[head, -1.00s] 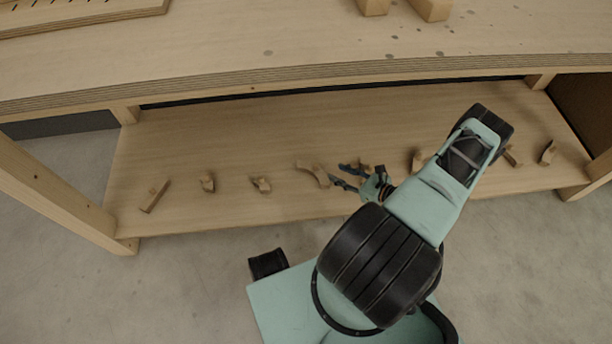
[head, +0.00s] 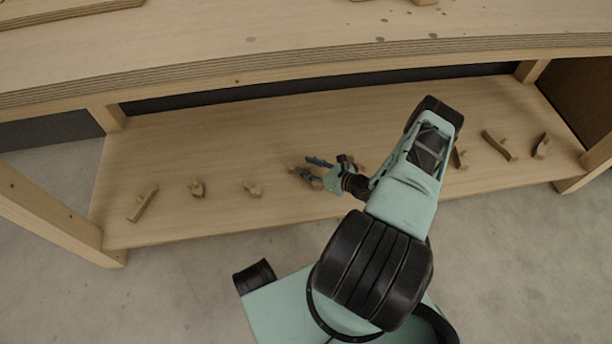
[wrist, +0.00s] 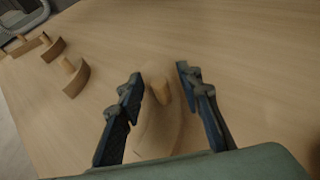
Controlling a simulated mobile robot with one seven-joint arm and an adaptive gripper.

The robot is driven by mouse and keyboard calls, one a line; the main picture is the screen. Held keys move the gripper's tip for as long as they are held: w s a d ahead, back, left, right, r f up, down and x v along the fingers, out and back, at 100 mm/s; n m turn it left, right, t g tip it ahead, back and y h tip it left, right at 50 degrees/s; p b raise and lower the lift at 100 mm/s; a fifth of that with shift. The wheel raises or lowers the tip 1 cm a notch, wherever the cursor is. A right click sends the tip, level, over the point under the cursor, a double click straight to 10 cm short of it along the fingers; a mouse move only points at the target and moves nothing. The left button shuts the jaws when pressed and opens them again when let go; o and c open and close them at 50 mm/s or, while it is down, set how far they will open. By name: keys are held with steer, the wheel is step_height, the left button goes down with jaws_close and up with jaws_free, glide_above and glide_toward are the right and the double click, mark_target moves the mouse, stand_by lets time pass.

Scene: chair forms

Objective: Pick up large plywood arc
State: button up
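The large plywood arc (wrist: 157,130) is a pale curved wooden piece with a round peg standing on it, lying on the lower shelf (head: 250,130). In the wrist view it lies between the two fingers of my gripper (wrist: 157,78). The fingers are spread, one on each side of the peg, with a visible gap on both sides. The near end of the arc is hidden behind my gripper's body. In the head view my gripper (head: 312,171) covers most of the arc, and only a small tan part shows beside the fingertips.
Several smaller wooden pieces lie in a row along the shelf, including pieces to the left (head: 253,189), (head: 197,188), (head: 142,204) and right (head: 497,145), (head: 541,146). The worktop (head: 270,50) overhangs the shelf's back. Shelf surface behind the row is clear.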

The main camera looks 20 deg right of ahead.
jaws_close()
steer(key=shift+r, duration=0.15)
stand_by(0.4)
